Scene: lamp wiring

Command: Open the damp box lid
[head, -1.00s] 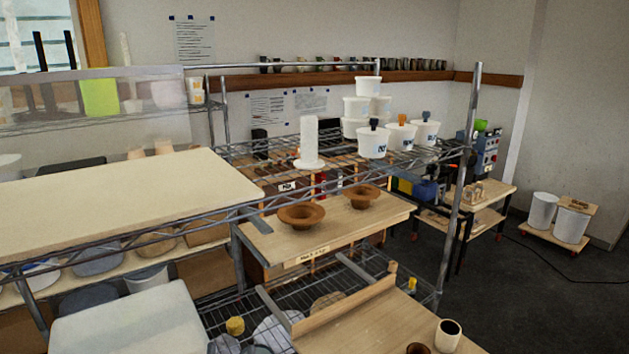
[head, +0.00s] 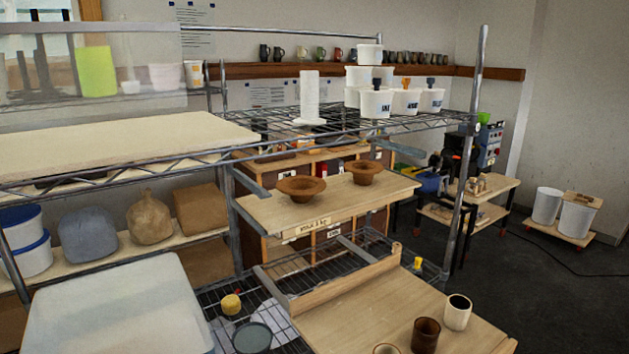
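A large pale, cloudy lid-like panel (head: 115,305) fills the lower left of the head view. It looks like the damp box lid and lies flat, as if shut. Its near edge is cut off by the frame, and the box walls below it are hidden. I see no label on it. Neither of my grippers shows in the head view.
A wire rack post (head: 466,160) stands right of centre. A wooden shelf board (head: 390,200) holds two brown bowls. A lower board (head: 365,310) holds several cups at the front. A yellow-topped item (head: 231,304) is beside the panel. Open floor (head: 540,310) lies at right.

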